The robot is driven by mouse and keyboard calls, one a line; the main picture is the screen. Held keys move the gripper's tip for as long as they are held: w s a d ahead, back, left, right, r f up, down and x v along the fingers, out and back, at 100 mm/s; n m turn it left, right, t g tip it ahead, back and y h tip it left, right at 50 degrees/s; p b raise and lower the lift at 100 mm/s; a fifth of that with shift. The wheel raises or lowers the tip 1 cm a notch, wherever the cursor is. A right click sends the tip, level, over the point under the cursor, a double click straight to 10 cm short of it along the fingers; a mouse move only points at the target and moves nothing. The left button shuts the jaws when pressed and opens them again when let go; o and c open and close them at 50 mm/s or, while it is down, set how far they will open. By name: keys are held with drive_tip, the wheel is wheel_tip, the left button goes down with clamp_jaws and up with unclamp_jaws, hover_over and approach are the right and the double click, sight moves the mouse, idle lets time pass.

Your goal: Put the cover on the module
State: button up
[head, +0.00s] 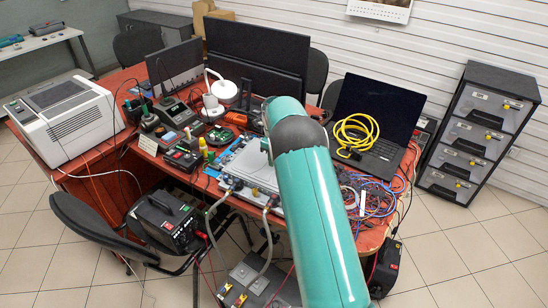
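A silver-grey flat box (254,164), which looks like the module, lies at the front edge of the red desk. Two grey hoses (268,228) come from its front side and hang down to a dark grey unit (262,282) below. My teal arm crosses the middle of the head view and hides the right part of the box. My gripper is not in view; the arm's far end is hidden behind its own links. I cannot make out a separate cover for the module.
The red desk (95,172) is crowded with soldering gear, monitors (258,45), a laptop (375,110), a yellow cable coil (355,132) and tangled wires. A white machine (68,120) stands at left. A chair (95,225) and black power unit (163,220) stand in front.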

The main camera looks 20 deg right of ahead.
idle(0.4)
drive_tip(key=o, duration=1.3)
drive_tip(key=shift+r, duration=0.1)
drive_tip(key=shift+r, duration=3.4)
